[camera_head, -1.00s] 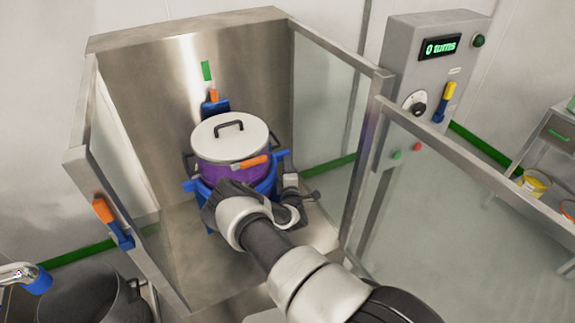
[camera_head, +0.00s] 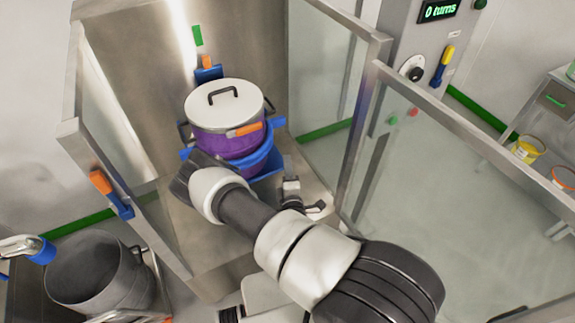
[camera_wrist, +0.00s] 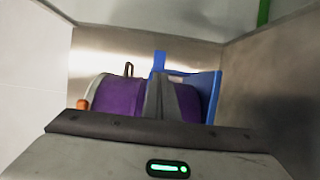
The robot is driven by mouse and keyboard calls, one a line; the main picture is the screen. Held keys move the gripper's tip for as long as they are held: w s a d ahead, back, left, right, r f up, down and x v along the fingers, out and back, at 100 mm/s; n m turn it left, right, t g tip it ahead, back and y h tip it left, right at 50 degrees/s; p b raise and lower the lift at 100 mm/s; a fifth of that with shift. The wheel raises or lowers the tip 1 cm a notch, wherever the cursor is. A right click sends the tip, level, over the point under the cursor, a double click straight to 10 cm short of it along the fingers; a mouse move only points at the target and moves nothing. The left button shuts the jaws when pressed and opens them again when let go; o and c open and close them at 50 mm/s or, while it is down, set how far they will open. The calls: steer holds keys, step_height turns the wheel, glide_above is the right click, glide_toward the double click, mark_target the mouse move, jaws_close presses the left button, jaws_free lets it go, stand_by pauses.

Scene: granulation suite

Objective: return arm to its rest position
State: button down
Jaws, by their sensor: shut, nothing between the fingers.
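My gripper (camera_wrist: 161,97) is shut and empty; in the wrist view its fingers stand together in front of the purple pot. My arm reaches in from the lower right through the open front.
Glass side panels (camera_head: 322,75) with steel frames flank my arm. The open glass door (camera_head: 460,190) stands on the right. A control box (camera_head: 408,45) reads "0 turns". A grey drum (camera_head: 98,272) stands lower left. A side table (camera_head: 555,105) with a yellow tub (camera_head: 527,150) is right.

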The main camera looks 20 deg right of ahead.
steer(key=shift+s, duration=0.35)
